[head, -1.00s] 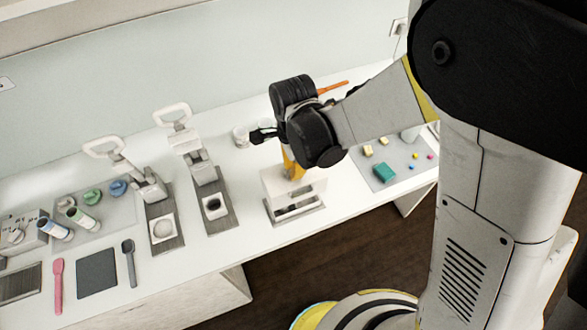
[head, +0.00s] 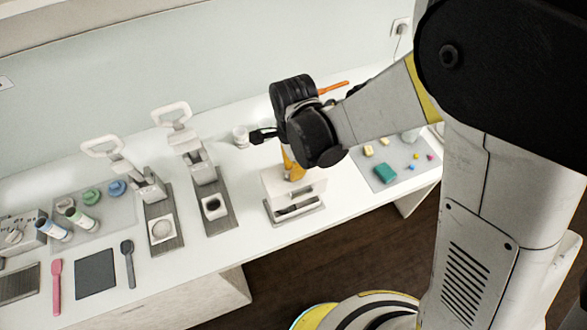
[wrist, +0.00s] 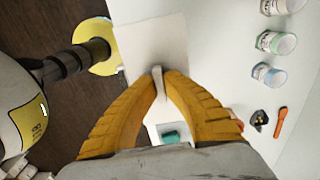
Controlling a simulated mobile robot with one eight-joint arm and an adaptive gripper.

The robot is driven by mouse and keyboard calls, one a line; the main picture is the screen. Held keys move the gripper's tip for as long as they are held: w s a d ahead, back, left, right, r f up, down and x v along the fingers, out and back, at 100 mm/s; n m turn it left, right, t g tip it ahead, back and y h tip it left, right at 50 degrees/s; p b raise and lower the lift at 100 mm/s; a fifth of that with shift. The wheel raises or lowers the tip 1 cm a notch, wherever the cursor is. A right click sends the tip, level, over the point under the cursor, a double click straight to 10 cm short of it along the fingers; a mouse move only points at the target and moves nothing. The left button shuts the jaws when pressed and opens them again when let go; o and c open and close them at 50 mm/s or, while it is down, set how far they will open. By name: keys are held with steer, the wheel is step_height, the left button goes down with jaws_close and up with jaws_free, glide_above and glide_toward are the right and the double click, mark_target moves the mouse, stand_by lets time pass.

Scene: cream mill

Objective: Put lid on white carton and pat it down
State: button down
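My gripper (head: 292,172) points down over a white carton (head: 296,214) near the front edge of the table. In the wrist view, the yellow fingers (wrist: 158,84) close on a narrow upright white grip (wrist: 160,76). This grip stands on a flat white panel, which looks like the lid (wrist: 150,42). In the head view, the white lid (head: 276,184) is under the fingers, above the carton. A dark opening shows between the two at the front. Whether the lid touches the carton at the back is hidden.
To the right, a grey mat (head: 365,176) holds a teal block (head: 384,173) and several small blocks. To the left stand two lever presses (head: 160,230) (head: 213,207). White-capped jars (head: 240,137) stand behind. An orange tool (head: 334,87) lies at the back.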

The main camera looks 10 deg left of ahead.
steer(key=shift+f, duration=0.15)
steer(key=shift+f+b, duration=1.4)
steer(key=shift+b, duration=0.2)
steer(key=shift+f, duration=0.15)
steer(key=shift+f+b, duration=1.3)
steer(key=shift+b, duration=0.05)
steer(key=shift+f+b, duration=0.25)
steer(key=shift+b, duration=0.2)
steer(key=shift+f+b, duration=0.3)
steer(key=shift+b, duration=0.05)
steer(key=shift+f+b, duration=0.3)
steer(key=shift+b, duration=0.15)
stand_by(0.5)
